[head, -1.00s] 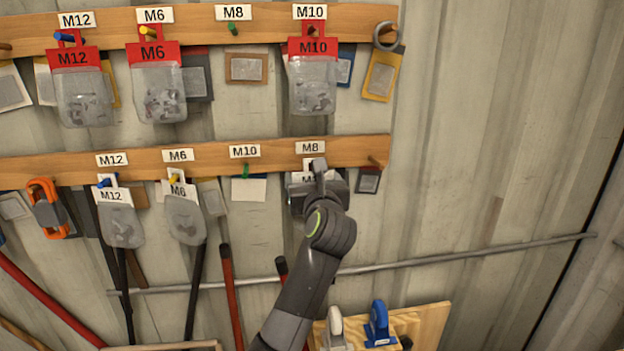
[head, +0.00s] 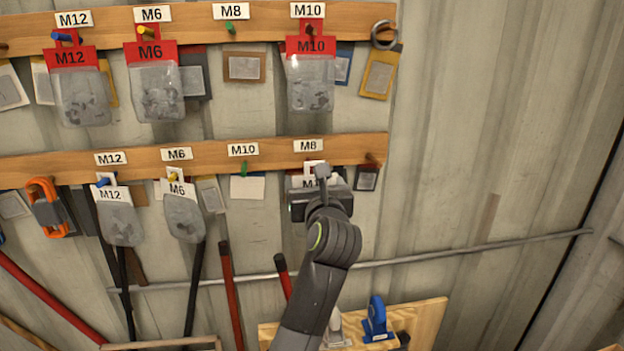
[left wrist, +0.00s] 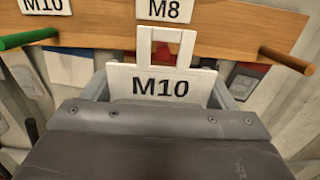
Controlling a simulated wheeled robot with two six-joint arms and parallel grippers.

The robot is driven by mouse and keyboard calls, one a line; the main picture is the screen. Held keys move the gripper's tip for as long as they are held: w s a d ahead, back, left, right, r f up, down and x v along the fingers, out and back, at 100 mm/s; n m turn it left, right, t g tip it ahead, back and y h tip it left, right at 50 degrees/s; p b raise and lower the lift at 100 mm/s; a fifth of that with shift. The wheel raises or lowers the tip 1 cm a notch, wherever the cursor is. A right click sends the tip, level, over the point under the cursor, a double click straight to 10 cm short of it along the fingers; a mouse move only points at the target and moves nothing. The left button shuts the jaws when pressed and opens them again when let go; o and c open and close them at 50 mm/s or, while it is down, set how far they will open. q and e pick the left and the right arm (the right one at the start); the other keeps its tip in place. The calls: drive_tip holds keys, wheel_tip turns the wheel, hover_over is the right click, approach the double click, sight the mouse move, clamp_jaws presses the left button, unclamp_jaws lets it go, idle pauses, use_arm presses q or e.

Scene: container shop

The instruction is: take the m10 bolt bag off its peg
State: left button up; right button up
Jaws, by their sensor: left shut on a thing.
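A white-topped M10 bolt bag (head: 309,183) is at the lower rail under the M8 label (head: 308,146), mostly hidden by my left gripper (head: 321,190). In the left wrist view the bag's white M10 tag (left wrist: 160,87) stands upright between the grey jaws of my left gripper (left wrist: 163,98), which is shut on the bag. Whether the tag still touches a peg I cannot tell. Another M10 bag, red-topped (head: 310,72), hangs on the upper rail. My right gripper is out of view.
Green pegs stand under the lower M10 label (head: 243,149) and upper M8 label (head: 230,11). White M12 (head: 119,218) and M6 (head: 183,215) bags hang to the left. A metal pipe (head: 455,248) and a wooden board with clamps (head: 430,318) are below. The wall at right is bare.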

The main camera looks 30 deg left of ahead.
use_arm(q)
drive_tip(key=shift+s+d, duration=0.2)
drive_tip(key=shift+s, duration=0.15)
drive_tip(key=shift+v, duration=1.2)
drive_tip(key=v, duration=0.2)
drive_tip(key=shift+s+d+b, duration=0.25)
drive_tip(key=shift+b, duration=0.15)
